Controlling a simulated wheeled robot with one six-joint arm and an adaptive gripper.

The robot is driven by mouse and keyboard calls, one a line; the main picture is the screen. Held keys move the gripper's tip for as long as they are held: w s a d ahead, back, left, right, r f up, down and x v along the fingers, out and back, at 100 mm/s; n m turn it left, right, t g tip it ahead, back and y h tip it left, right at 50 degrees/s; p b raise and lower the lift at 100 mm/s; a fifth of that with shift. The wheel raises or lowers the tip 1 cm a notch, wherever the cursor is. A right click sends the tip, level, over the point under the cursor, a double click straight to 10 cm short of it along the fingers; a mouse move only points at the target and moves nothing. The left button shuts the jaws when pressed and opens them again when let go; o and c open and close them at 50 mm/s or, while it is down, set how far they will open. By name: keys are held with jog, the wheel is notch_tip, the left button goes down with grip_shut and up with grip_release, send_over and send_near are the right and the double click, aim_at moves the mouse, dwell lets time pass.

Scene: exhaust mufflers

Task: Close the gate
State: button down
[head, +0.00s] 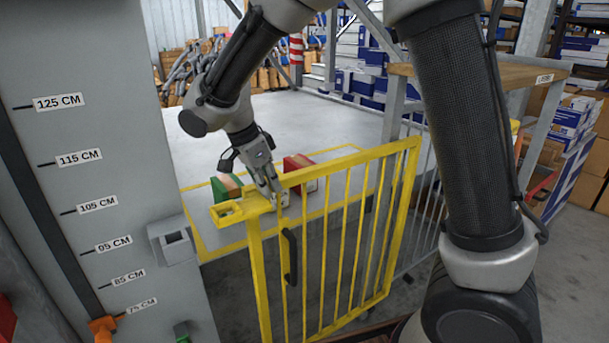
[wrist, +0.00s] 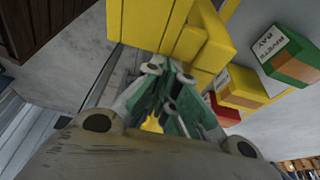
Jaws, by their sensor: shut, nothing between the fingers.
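The yellow barred gate (head: 345,235) stands ajar in the head view. Its left edge carries a yellow latch tab (head: 228,212) and a black handle (head: 290,257). A gap separates the tab from the grey bracket (head: 175,240) on the grey post (head: 110,150). My gripper (head: 277,196) is shut and empty, pointing down at the gate's upper left corner by the tab. In the wrist view its closed fingers (wrist: 160,72) are close to the gate's yellow frame (wrist: 190,30); I cannot tell if they touch.
The post bears height labels. Shelves with blue boxes (head: 370,85) stand at the back. Grey railing (head: 420,220) is right of the gate.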

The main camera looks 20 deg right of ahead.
aim_at(223, 206)
jog(key=s+a, duration=0.1)
jog(key=a, duration=0.2)
jog(key=s+a, duration=0.1)
jog(key=a, duration=0.3)
jog(key=s+a, duration=0.1)
jog(key=a, duration=0.3)
jog(key=shift+s+a, duration=0.1)
jog(key=shift+s, duration=0.2)
jog(key=shift+a, duration=0.15)
